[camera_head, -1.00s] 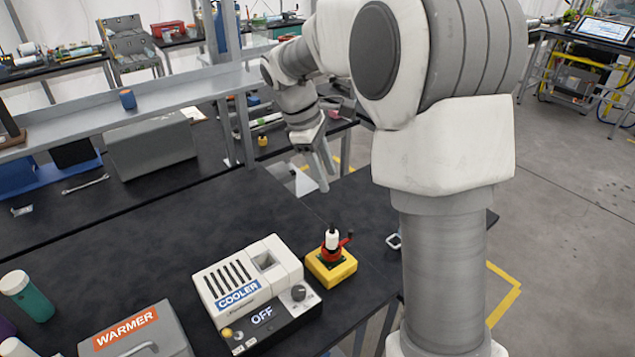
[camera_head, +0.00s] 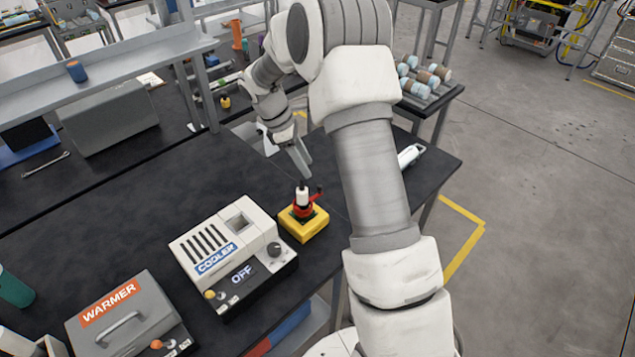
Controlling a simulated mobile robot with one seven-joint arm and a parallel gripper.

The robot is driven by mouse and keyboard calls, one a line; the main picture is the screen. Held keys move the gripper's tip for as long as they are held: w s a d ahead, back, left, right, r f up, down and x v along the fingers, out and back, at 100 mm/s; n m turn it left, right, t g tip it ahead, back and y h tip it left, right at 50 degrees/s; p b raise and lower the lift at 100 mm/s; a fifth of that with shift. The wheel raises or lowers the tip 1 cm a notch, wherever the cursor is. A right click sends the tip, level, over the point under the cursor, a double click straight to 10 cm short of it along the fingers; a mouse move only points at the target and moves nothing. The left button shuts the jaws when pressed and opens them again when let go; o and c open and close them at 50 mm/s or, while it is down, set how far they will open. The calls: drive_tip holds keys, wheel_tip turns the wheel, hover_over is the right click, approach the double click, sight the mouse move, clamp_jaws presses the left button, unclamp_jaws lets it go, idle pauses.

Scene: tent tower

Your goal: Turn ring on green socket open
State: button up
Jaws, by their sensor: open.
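A yellow block (camera_head: 316,229) stands on the black table, right of the cooler. A green patch shows on its top, the socket. A red ring with a small side lever (camera_head: 313,196) sits there around the base of a white upright cylinder (camera_head: 302,196). My gripper (camera_head: 303,168) is open and empty, pointing down just behind and above the white cylinder. A gap between fingers and ring seems to remain, but the exact distance cannot be told.
The white cooler (camera_head: 208,240) with an "OFF" display stands left of the yellow block. The grey warmer (camera_head: 135,325) is at the front left. A white tool-like object (camera_head: 410,155) lies near the table's right edge. A grey shelf (camera_head: 130,65) runs along the back.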

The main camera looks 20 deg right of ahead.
sight(319, 186)
drive_tip(key=x, duration=0.8)
drive_tip(key=shift+d+f+p, duration=0.1)
drive_tip(key=shift+f+p, duration=0.1)
drive_tip(key=shift+p, duration=0.1)
clamp_jaws()
